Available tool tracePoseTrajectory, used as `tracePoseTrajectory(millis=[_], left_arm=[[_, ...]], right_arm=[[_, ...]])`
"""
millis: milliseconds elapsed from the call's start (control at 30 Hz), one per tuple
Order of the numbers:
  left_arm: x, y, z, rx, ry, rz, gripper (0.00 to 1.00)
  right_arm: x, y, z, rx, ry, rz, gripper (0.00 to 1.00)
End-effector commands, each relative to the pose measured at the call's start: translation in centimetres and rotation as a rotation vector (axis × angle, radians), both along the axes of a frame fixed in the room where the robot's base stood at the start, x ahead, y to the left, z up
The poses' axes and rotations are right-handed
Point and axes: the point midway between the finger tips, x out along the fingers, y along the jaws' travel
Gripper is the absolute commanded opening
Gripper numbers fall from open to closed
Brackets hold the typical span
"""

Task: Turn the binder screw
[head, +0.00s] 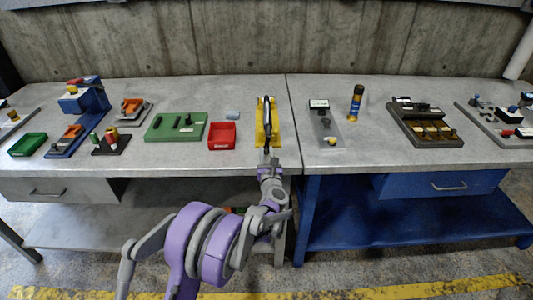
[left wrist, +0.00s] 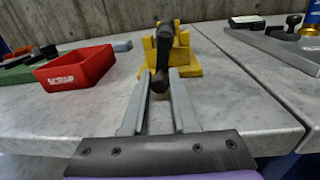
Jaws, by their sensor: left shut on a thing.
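My left gripper (head: 267,157) is in front of the stand, at the table's front edge, shut on this near end. The fingers (left wrist: 161,90) point toward the stand. I cannot tell which part is the binder screw. My right gripper is not in view.
A red tray (head: 222,136) stands left of the yellow stand, beside a green board (head: 176,127). A grey plate (head: 327,125) with small parts and a blue-gold can (head: 356,104) stand to the right. The concrete wall is behind.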

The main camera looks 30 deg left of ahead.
Motion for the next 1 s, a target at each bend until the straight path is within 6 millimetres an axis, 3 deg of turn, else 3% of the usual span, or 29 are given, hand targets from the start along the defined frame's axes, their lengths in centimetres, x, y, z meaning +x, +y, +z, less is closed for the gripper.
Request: tracePoseTrajectory(millis=[367, 1000], left_arm=[[-0.3, 0.5, 0.0, 0.111, 0.068, 0.002, 0.0], [-1.3, 2.1, 1.4, 0.611, 0.375, 0.002, 0.0]], right_arm=[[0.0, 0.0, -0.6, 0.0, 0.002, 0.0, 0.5], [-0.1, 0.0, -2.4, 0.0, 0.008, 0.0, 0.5]])
